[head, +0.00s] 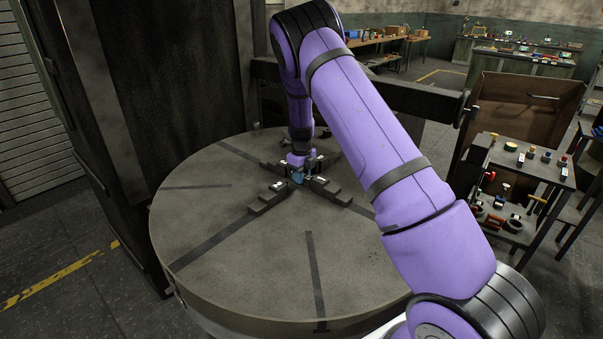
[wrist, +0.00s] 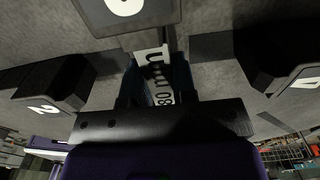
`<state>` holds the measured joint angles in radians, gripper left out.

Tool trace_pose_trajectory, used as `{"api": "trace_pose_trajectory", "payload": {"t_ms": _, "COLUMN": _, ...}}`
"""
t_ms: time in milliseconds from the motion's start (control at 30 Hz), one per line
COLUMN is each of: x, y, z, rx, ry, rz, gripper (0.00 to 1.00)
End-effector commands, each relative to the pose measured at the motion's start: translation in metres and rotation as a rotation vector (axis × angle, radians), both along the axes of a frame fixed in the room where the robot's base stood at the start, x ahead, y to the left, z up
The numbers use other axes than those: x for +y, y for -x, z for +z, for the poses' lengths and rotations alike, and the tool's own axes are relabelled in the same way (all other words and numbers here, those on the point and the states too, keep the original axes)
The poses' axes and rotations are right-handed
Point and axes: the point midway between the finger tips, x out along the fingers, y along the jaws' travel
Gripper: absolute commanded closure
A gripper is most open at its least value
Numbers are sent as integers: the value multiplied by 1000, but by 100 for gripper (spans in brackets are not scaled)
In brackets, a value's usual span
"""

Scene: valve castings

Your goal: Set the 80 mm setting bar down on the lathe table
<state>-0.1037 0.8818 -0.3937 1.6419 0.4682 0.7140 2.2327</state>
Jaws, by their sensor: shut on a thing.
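The lathe table (head: 225,245) is a large round grey plate with dark radial slots. My gripper (head: 298,178) is low over its middle, among the dark stepped jaws. In the wrist view my gripper (wrist: 158,90) is shut on the 80 mm setting bar (wrist: 157,75), a pale bar with upside-down dark lettering. The bar's far end points toward a numbered jaw (wrist: 128,14). Whether the bar touches that jaw or the table cannot be told. In the head view the bar is too small and hidden to make out.
Jaw 2 (wrist: 50,90) stands to the left and the jaw marked 4 (wrist: 285,75) to the right in the wrist view. The near part of the table is clear. A bench with parts (head: 520,165) stands at the right, and a dark machine column (head: 165,100) at the left.

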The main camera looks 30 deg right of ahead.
Motion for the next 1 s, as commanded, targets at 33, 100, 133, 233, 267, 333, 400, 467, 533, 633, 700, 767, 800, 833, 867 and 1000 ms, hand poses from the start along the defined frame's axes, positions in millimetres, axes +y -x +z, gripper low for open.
{"api": "trace_pose_trajectory", "payload": {"t_ms": 33, "x": 0, "y": 0, "z": 0, "rx": -1, "ry": 1, "rz": 0, "gripper": 100}}
{"api": "trace_pose_trajectory", "payload": {"t_ms": 100, "x": 0, "y": 0, "z": 0, "rx": -2, "ry": 0, "rz": 0, "gripper": 100}}
{"api": "trace_pose_trajectory", "payload": {"t_ms": 133, "x": 0, "y": 0, "z": 0, "rx": -2, "ry": 0, "rz": 0, "gripper": 100}}
{"api": "trace_pose_trajectory", "payload": {"t_ms": 233, "x": 0, "y": 0, "z": 0, "rx": -2, "ry": 0, "rz": 0, "gripper": 68}}
{"api": "trace_pose_trajectory", "payload": {"t_ms": 267, "x": 0, "y": 0, "z": 0, "rx": -2, "ry": 0, "rz": 0, "gripper": 61}}
{"api": "trace_pose_trajectory", "payload": {"t_ms": 333, "x": 0, "y": 0, "z": 0, "rx": -1, "ry": 1, "rz": 0, "gripper": 45}}
{"api": "trace_pose_trajectory", "payload": {"t_ms": 400, "x": 0, "y": 0, "z": 0, "rx": -1, "ry": 0, "rz": 0, "gripper": 45}}
{"api": "trace_pose_trajectory", "payload": {"t_ms": 467, "x": 0, "y": 0, "z": 0, "rx": -1, "ry": 0, "rz": 0, "gripper": 45}}
{"api": "trace_pose_trajectory", "payload": {"t_ms": 533, "x": 0, "y": 0, "z": 0, "rx": -1, "ry": 0, "rz": 0, "gripper": 45}}
{"api": "trace_pose_trajectory", "payload": {"t_ms": 633, "x": 0, "y": 0, "z": 1, "rx": 0, "ry": 0, "rz": 0, "gripper": 45}}
{"api": "trace_pose_trajectory", "payload": {"t_ms": 700, "x": 0, "y": 0, "z": 5, "rx": -1, "ry": 0, "rz": 0, "gripper": 45}}
{"api": "trace_pose_trajectory", "payload": {"t_ms": 767, "x": 0, "y": -1, "z": 11, "rx": -2, "ry": 0, "rz": 0, "gripper": 45}}
{"api": "trace_pose_trajectory", "payload": {"t_ms": 800, "x": 0, "y": -1, "z": 17, "rx": -3, "ry": -1, "rz": 0, "gripper": 45}}
{"api": "trace_pose_trajectory", "payload": {"t_ms": 833, "x": 0, "y": -1, "z": 22, "rx": -3, "ry": 0, "rz": 0, "gripper": 45}}
{"api": "trace_pose_trajectory", "payload": {"t_ms": 867, "x": 0, "y": -1, "z": 27, "rx": -4, "ry": -1, "rz": 0, "gripper": 45}}
{"api": "trace_pose_trajectory", "payload": {"t_ms": 1000, "x": 1, "y": -1, "z": 54, "rx": -4, "ry": -1, "rz": 1, "gripper": 45}}
